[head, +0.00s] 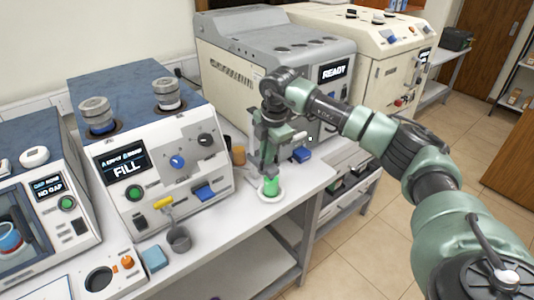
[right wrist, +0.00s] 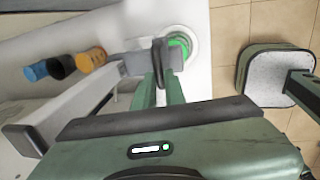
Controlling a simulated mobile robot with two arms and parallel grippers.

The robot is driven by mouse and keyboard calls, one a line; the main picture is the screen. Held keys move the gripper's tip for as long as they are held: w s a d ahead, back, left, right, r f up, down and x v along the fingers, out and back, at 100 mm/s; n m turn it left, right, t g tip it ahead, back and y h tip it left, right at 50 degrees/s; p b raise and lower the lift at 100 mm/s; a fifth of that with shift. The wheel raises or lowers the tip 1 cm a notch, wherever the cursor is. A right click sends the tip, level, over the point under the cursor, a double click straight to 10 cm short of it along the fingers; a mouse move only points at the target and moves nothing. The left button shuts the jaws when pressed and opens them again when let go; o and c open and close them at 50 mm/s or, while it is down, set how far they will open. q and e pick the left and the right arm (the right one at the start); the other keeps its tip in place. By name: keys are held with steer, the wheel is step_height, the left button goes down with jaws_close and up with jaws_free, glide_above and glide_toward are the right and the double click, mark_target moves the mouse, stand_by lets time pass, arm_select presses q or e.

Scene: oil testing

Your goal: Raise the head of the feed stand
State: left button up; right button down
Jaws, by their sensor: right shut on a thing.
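The feed stand (head: 270,197) is on the white bench between the FILL machine and the READY machine. Its round pale base carries a bright green piece, which also shows in the right wrist view (right wrist: 181,43). My right gripper (head: 268,164) reaches down over the stand and hides most of its upper part. In the right wrist view the gripper (right wrist: 166,72) is shut on the stand's head, a grey block with a dark upright part (right wrist: 160,54) at the fingertips. The head's exact height over the base is hard to tell. My left gripper is not in view.
The FILL machine (head: 165,142) stands left of the stand, and the READY machine (head: 260,62) stands behind it. An orange cup (head: 239,155) is close by on the left. The bench's right edge is close to the stand.

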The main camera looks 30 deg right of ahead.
steer(key=shift+r, duration=0.1)
stand_by(0.4)
step_height(320, 180, up, 12)
steer(key=p, duration=0.5)
steer(key=shift+w, duration=0.15)
steer(key=c, duration=1.6)
jaws_free()
steer(key=shift+c, duration=0.2)
steer(key=shift+o, duration=0.7)
